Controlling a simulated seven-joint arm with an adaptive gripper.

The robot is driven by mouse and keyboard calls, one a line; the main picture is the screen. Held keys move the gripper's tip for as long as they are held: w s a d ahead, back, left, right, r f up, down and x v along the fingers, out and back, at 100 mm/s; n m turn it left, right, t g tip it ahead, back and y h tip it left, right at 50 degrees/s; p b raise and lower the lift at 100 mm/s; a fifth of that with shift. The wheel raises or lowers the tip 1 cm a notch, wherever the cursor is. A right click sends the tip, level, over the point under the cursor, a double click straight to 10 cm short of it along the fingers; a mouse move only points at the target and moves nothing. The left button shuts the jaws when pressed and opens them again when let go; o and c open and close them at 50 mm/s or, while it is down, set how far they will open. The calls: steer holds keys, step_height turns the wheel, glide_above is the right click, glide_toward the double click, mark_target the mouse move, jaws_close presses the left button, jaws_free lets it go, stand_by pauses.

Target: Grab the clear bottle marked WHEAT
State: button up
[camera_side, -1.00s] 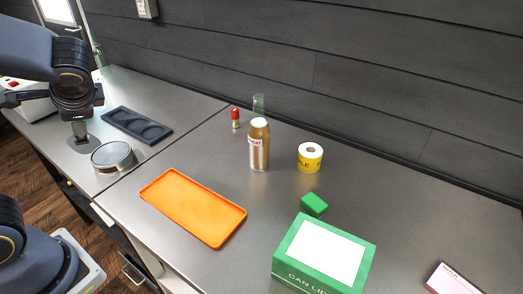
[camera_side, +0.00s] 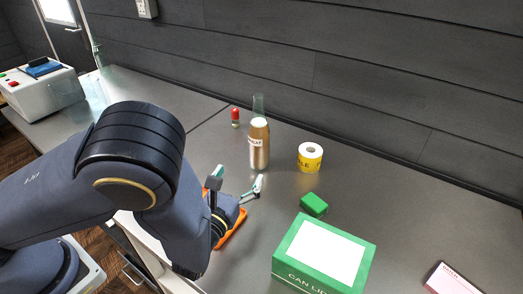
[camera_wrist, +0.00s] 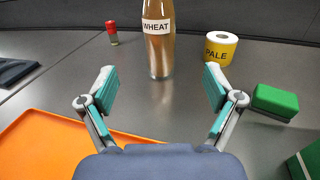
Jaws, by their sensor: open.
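The clear bottle marked WHEAT (camera_side: 259,148) stands upright on the grey counter, filled with brown contents. In the wrist view the bottle (camera_wrist: 158,45) is straight ahead, its white label facing me and its top cut off by the frame. My gripper (camera_wrist: 160,88) is open and empty, its teal-padded fingers spread to either side of the bottle's line. The bottle stands beyond the fingertips, not between them. In the side view my gripper (camera_side: 238,185) is low, in front of the bottle and apart from it.
A yellow roll marked PALE (camera_wrist: 220,48) and a green block (camera_wrist: 274,101) are right of the bottle. An orange tray (camera_wrist: 40,145) lies below my gripper's left side. A green box (camera_side: 322,258) stands nearer.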

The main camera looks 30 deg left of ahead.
mark_target(255, 148)
steer(key=x, duration=0.9)
steer(key=shift+w+a, duration=0.1)
steer(key=shift+w, duration=0.05)
steer(key=x, duration=0.3)
steer(key=f+x, duration=0.1)
steer(key=x, duration=0.1)
steer(key=shift+w, duration=0.15)
steer(key=c, duration=1.6)
steer(key=shift+r, duration=0.15)
jaws_close()
steer(key=shift+r, duration=0.1)
